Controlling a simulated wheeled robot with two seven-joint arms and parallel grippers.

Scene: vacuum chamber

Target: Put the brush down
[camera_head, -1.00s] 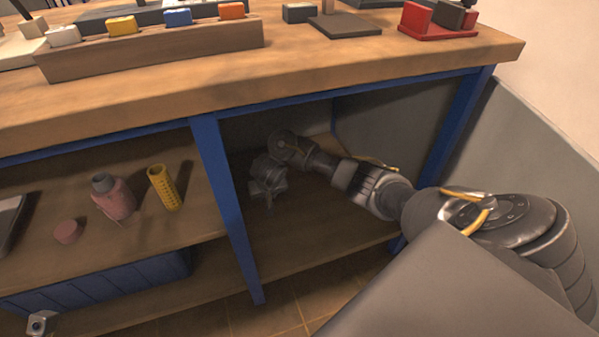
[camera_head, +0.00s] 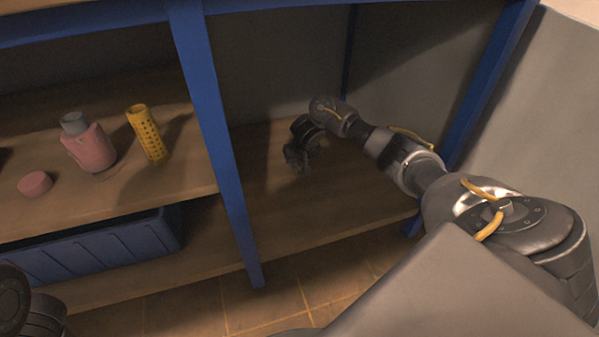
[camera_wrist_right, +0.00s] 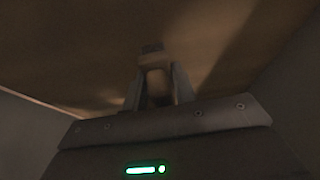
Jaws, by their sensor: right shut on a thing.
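My right gripper (camera_head: 299,165) is inside the right bay of the workbench, pointing down just above or at the wooden shelf (camera_head: 345,205). In the right wrist view my right gripper (camera_wrist_right: 155,78) is shut on a small, dim tan and dark thing, which I take to be the brush (camera_wrist_right: 153,61). Most of the brush is hidden, and I cannot tell whether it touches the shelf. In the head view the brush cannot be made out. My left gripper is out of view.
A blue post (camera_head: 213,130) divides the bays. In the left bay stand a pink bottle (camera_head: 90,148) and a yellow perforated cylinder (camera_head: 147,134), with a pink lid (camera_head: 35,184) beside them. A blue bin (camera_head: 95,250) is below. The right bay's shelf looks otherwise clear.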

